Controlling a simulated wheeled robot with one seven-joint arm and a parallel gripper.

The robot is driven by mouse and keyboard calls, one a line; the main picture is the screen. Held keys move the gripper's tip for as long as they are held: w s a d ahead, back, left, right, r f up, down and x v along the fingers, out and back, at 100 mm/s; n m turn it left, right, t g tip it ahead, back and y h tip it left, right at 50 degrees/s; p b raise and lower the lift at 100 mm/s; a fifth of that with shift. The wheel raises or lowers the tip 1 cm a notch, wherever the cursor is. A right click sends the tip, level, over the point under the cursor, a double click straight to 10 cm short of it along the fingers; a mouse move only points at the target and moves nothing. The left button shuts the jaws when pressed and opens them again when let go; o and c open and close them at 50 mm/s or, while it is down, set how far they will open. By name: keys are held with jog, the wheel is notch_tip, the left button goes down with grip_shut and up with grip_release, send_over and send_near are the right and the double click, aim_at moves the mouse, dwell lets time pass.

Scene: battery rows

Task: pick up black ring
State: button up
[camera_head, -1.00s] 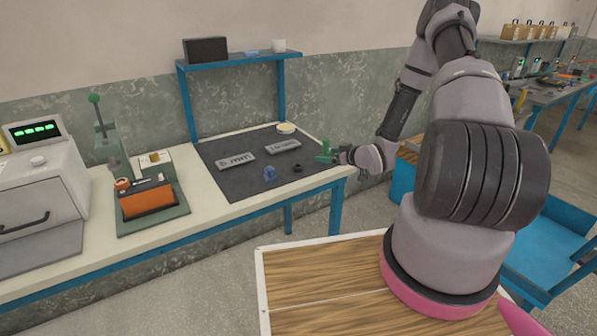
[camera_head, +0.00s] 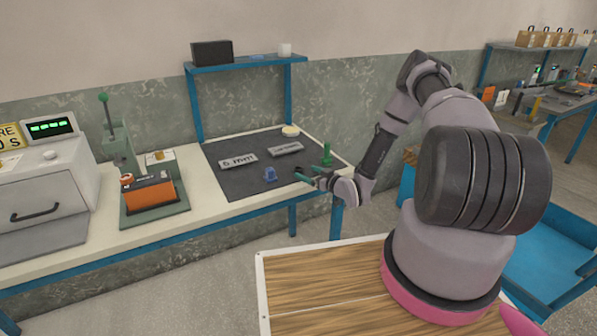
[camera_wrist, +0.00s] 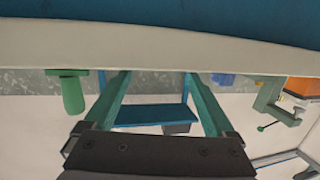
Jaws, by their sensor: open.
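The black ring (camera_head: 297,168) is a small dark spot on the dark grey mat (camera_head: 237,186), partly covered by my gripper's fingers in the head view. My gripper (camera_head: 304,173) is open and empty at the mat's front right, its green fingers pointing left and inward beside the ring. I cannot tell whether they touch it. In the wrist view my gripper (camera_wrist: 155,77) shows two spread fingers with nothing between them. The table's pale edge (camera_wrist: 160,45) crosses that upside-down view, and the ring does not show there.
A blue part (camera_head: 270,174) stands left of my fingers, and a green peg-like part (camera_head: 327,155) stands behind my wrist. Two grey labelled plates (camera_head: 238,160) lie on the mat. A blue shelf (camera_head: 245,63) rises behind. An orange block (camera_head: 151,194) in a fixture is farther left.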

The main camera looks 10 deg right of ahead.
aim_at(301, 170)
jog(key=x, duration=0.3)
jog(key=shift+w+a, duration=0.25)
jog(key=c, duration=1.4)
jog(key=shift+r, duration=0.1)
